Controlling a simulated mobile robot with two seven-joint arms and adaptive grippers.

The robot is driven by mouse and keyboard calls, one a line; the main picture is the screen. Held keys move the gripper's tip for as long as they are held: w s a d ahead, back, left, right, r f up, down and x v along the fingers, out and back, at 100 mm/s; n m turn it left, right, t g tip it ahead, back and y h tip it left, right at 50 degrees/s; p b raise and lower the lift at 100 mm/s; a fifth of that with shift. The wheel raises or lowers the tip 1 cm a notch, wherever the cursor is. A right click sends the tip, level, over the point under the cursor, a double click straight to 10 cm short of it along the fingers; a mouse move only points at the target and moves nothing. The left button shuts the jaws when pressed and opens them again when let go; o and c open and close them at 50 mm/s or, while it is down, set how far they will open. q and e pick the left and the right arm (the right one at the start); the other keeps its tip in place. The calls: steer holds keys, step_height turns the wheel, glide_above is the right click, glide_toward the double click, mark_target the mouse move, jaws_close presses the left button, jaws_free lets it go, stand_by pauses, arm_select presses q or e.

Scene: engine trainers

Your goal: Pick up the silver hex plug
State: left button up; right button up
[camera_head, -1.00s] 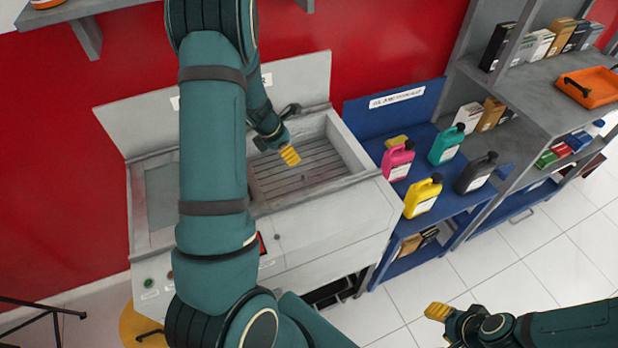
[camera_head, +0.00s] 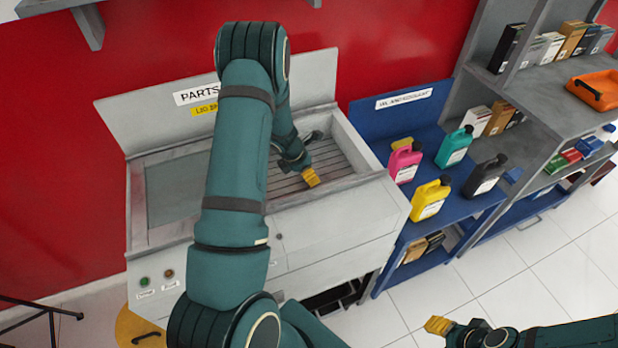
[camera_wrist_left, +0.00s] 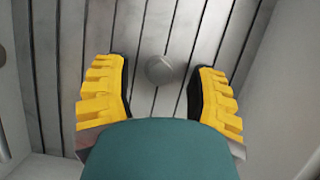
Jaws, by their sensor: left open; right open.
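The silver hex plug (camera_wrist_left: 160,69) is a small round grey piece on the slatted floor of the parts washer basin. It shows in the left wrist view between and a little beyond my left gripper's yellow fingertips. My left gripper (camera_wrist_left: 160,95) is open around that line of sight, not touching the plug. In the head view my left gripper (camera_head: 311,177) reaches down into the basin, and the plug cannot be made out there. My right gripper (camera_head: 438,326) is open and empty at the lower right, over the white floor.
The basin's walls (camera_head: 365,150) stand close around my left gripper. A blue bench (camera_head: 405,125) to the right holds several bottles, including a yellow one (camera_head: 430,199) and a pink one (camera_head: 404,163). Grey shelves (camera_head: 540,95) stand farther right.

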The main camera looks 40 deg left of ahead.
arm_select(q)
steer(key=shift+w+f, duration=0.25)
steer(key=shift+f, duration=0.4)
steer(key=shift+d, duration=0.1)
steer(key=shift+r, duration=0.1)
jaws_close()
